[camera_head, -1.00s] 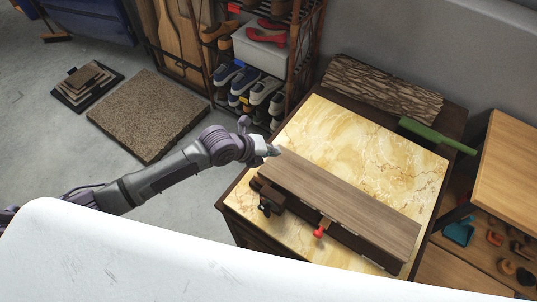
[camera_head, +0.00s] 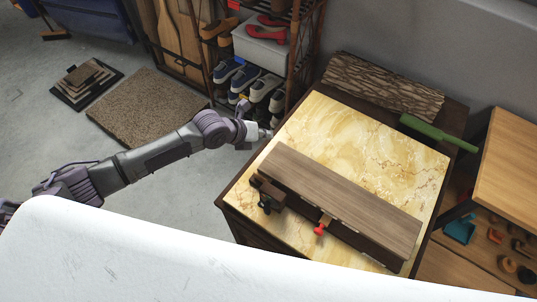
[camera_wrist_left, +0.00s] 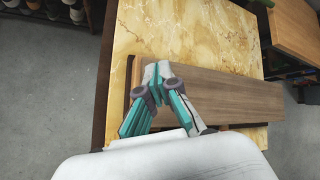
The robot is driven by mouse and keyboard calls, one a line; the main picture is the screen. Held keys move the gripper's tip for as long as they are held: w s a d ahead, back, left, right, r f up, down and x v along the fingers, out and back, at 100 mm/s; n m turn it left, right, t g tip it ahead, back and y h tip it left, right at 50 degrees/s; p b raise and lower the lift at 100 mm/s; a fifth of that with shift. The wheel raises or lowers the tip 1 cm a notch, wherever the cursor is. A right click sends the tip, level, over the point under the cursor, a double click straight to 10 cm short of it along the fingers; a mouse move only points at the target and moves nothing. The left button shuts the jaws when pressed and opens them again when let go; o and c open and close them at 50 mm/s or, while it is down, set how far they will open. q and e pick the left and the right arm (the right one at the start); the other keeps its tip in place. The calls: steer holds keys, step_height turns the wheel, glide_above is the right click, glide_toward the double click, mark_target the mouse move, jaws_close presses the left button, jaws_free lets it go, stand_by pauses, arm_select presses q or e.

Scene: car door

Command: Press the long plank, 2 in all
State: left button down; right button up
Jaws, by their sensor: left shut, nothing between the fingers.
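The long plank (camera_head: 345,197) is a brown wooden board lying on a dark base on the marble-topped table (camera_head: 350,135). A dark clamp-like part (camera_head: 268,193) sits at its left end, and a red knob (camera_head: 319,230) shows on its front side. My left gripper (camera_head: 266,134) is at the table's left edge, just beyond the plank's upper left end. In the left wrist view the plank (camera_wrist_left: 230,95) runs off to the right, and the shut, empty left gripper (camera_wrist_left: 157,68) appears over its near end. I cannot tell whether it touches. My right gripper is not in view.
A bark-covered log (camera_head: 383,86) and a green-handled tool (camera_head: 437,133) lie at the table's back. A shoe rack (camera_head: 262,60) stands behind on the left. A wooden shelf (camera_head: 510,170) is at the right. The marble behind the plank is clear.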

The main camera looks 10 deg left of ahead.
arm_select(q)
steer(key=b, duration=0.3)
glide_above(274, 150)
steer(key=s+a, duration=0.2)
step_height(274, 150, down, 6)
steer(key=shift+a+r, duration=0.1)
steer(key=shift+r, duration=0.1)
steer(key=shift+f+b, duration=0.65)
steer(key=shift+b, duration=0.15)
steer(key=shift+s, duration=0.1)
steer(key=shift+f+b, duration=0.4)
steer(key=shift+b, duration=0.15)
steer(key=shift+f, duration=0.2)
